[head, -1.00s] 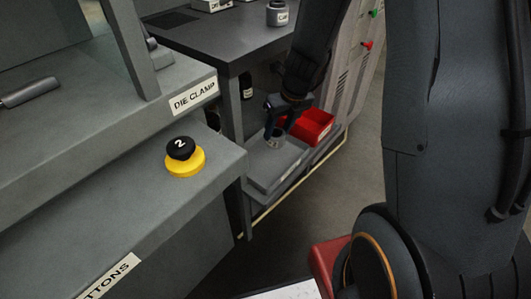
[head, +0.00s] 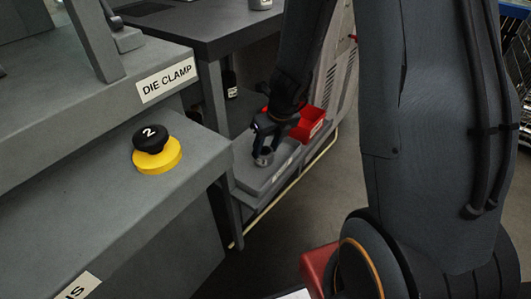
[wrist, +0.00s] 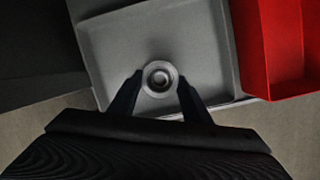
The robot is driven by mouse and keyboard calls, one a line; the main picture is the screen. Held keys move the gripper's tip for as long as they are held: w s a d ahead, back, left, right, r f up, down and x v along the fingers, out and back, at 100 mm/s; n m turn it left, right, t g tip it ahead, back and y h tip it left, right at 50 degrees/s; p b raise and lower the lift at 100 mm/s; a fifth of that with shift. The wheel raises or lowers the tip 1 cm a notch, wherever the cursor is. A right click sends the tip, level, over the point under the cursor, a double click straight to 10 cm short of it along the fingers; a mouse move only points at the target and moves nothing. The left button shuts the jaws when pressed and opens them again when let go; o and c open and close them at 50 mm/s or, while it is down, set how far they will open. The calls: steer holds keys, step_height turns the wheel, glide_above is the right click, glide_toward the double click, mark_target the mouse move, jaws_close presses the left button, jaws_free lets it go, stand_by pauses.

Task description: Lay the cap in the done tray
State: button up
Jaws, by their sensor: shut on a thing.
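The cap (wrist: 160,79) is a small round grey piece with a ringed top and a dark centre. My gripper (wrist: 160,84) is shut on it, one finger on each side. In the head view the cap (head: 264,158) shows under my gripper (head: 264,147), over the shallow grey tray (head: 247,178). The tray (wrist: 107,48) lies behind the cap in the wrist view, and its visible floor is empty. I cannot tell whether the cap touches the floor. A label on the tray's front is too small to read.
A red bin (head: 312,122) stands right beside the tray, also close on the right in the wrist view (wrist: 285,50). A dark table (head: 190,35) stands above and left. A grey bench with a yellow-based black button (head: 157,155) is nearer, on the left.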

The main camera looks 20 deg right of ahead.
steer(key=shift+f, duration=0.5)
steer(key=shift+r, duration=0.1)
steer(key=o, duration=1.5)
steer(key=shift+o, duration=0.2)
steer(key=p+v, duration=0.8)
steer(key=v, duration=0.4)
steer(key=shift+s, duration=0.15)
